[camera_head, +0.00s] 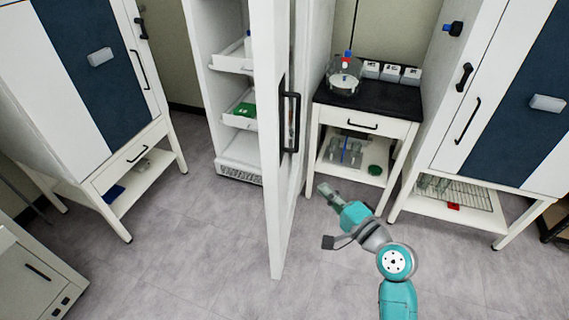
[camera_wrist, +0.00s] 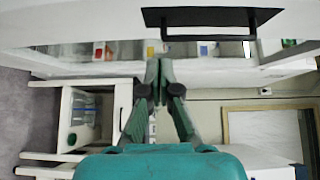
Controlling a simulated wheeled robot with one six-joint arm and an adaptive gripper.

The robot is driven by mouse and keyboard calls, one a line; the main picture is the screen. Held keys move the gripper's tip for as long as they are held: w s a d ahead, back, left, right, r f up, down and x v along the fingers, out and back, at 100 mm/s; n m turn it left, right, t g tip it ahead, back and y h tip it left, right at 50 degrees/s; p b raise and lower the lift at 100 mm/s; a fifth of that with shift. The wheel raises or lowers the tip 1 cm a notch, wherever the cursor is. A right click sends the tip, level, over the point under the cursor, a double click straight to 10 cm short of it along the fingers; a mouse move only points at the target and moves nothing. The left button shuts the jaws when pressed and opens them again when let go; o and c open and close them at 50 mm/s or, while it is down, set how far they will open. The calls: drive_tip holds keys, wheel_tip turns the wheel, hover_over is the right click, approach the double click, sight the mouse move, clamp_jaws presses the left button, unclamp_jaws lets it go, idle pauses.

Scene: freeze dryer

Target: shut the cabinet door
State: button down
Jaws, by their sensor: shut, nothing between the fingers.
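The white cabinet door (camera_head: 270,150) stands open in the head view, swung out toward me and seen nearly edge-on. Its black handle (camera_head: 290,122) is on the right-hand face; a black handle also shows at the top of the wrist view (camera_wrist: 212,17). The open cabinet (camera_head: 202,60) is behind and left of the door, with shelves showing. My gripper (camera_head: 328,192) is to the right of the door, lower than the handle and apart from it. In the wrist view my gripper (camera_wrist: 159,65) has its fingertips together and holds nothing.
A small black-topped table (camera_head: 400,97) with a glass vessel (camera_head: 343,78) stands behind my gripper. White-and-blue cabinets on stands are at left (camera_head: 95,60) and right (camera_head: 510,90). Grey floor (camera_head: 200,245) is clear left of the door.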

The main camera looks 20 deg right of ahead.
drive_tip(key=w, duration=0.1)
approach(280, 157)
drive_tip(key=w+d, duration=0.2)
drive_tip(key=w, duration=0.1)
drive_tip(key=w+a, duration=0.2)
drive_tip(key=shift+w+a, duration=0.15)
drive_tip(key=shift+a, duration=0.2)
drive_tip(key=shift+w+a, duration=0.3)
drive_tip(key=shift+a, duration=0.2)
